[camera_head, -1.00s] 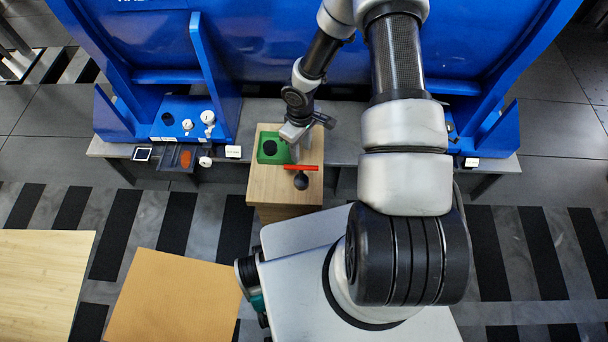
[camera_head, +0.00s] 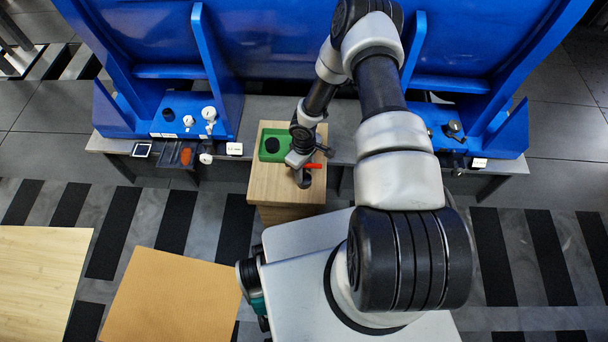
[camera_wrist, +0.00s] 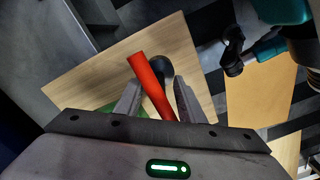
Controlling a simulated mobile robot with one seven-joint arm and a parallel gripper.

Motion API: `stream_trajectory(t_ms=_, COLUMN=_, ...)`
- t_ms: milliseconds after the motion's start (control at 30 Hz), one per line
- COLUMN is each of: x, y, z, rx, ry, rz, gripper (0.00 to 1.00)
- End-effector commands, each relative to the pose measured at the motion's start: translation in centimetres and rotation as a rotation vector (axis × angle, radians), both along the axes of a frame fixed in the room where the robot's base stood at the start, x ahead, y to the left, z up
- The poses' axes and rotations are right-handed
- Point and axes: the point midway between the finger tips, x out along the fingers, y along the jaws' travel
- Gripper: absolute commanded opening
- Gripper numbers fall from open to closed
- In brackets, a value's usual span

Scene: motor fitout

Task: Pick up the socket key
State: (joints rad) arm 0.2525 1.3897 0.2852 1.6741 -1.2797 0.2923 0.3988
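The socket key, as I take it, is a red bar (camera_head: 314,166) with a dark round part beside or below it, on the small wooden stand (camera_head: 262,190). In the wrist view the red bar (camera_wrist: 150,84) runs diagonally between my fingers, with the dark round part (camera_wrist: 160,67) behind it. My gripper (camera_wrist: 158,100) is open, one finger on each side of the bar's near end; I see no clear contact. In the head view my gripper (camera_head: 303,174) hides much of the key.
A grey bench (camera_head: 340,140) with blue housings (camera_head: 165,128) and small white parts lies behind. An orange-brown surface (camera_head: 165,300) is at the lower left.

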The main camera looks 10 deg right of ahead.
Motion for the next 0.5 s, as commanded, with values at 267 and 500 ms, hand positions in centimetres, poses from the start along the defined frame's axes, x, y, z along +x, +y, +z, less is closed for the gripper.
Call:
stream_trajectory(t_ms=267, x=0.07, y=-0.04, z=-1.58, rx=0.000, ry=-0.001, rz=-0.002, gripper=0.36)
stream_trajectory(t_ms=500, x=0.04, y=-0.03, z=-1.55, rx=-0.001, ry=-0.001, rz=-0.001, gripper=0.15)
